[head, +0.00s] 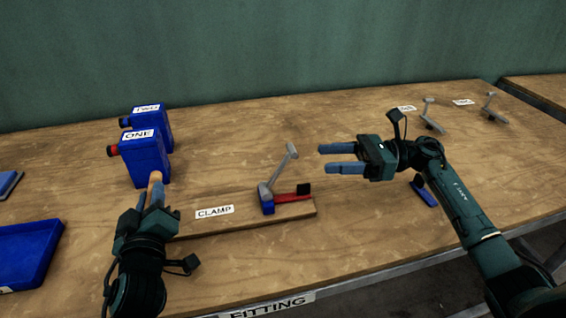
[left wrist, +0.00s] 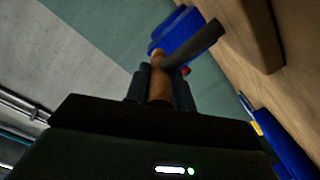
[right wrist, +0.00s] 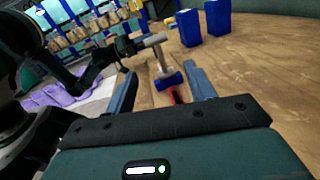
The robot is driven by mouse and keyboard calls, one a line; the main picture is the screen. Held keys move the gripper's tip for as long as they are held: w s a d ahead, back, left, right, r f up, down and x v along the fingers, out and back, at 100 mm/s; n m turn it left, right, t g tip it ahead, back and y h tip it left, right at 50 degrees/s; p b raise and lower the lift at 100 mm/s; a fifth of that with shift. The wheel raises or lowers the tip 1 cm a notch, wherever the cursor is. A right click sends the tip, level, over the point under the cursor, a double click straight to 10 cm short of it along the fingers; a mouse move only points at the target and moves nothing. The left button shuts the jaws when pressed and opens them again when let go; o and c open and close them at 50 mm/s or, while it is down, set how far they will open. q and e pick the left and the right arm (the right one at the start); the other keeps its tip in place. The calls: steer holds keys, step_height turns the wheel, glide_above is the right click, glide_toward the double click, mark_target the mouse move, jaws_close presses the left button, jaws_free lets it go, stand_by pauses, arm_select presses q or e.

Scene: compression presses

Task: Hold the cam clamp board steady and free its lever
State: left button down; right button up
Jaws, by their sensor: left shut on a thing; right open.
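The cam clamp board (head: 245,219) is a wooden board lying on the bench, labelled CLAMP. Near its right end sits a clamp with a blue base (head: 267,205), a red arm (head: 290,196) with a black tip, and a grey lever (head: 278,170) raised and leaning right. My left gripper (head: 156,190) is shut on a light wooden grip (head: 155,177) at the board's left end; it also shows in the left wrist view (left wrist: 160,78). My right gripper (head: 323,158) is open and empty, right of the lever with fingers pointing left. In the right wrist view the lever (right wrist: 158,56) appears beyond the open fingers.
Blue containers ONE (head: 146,158) and TWO (head: 152,120) stand behind the left gripper. A blue tray (head: 28,255) lies at the left. A small blue item (head: 424,192) lies beneath my right arm. Grey levered fixtures (head: 430,115) stand at the back right.

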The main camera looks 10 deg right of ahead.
mark_target(288, 160)
steer(key=a, duration=0.4)
steer(key=w+a, duration=0.1)
steer(key=a, duration=0.3)
steer(key=w+a, duration=0.1)
steer(key=a, duration=0.2)
steer(key=shift+a, duration=0.4)
steer(key=shift+c, duration=0.5)
jaws_close()
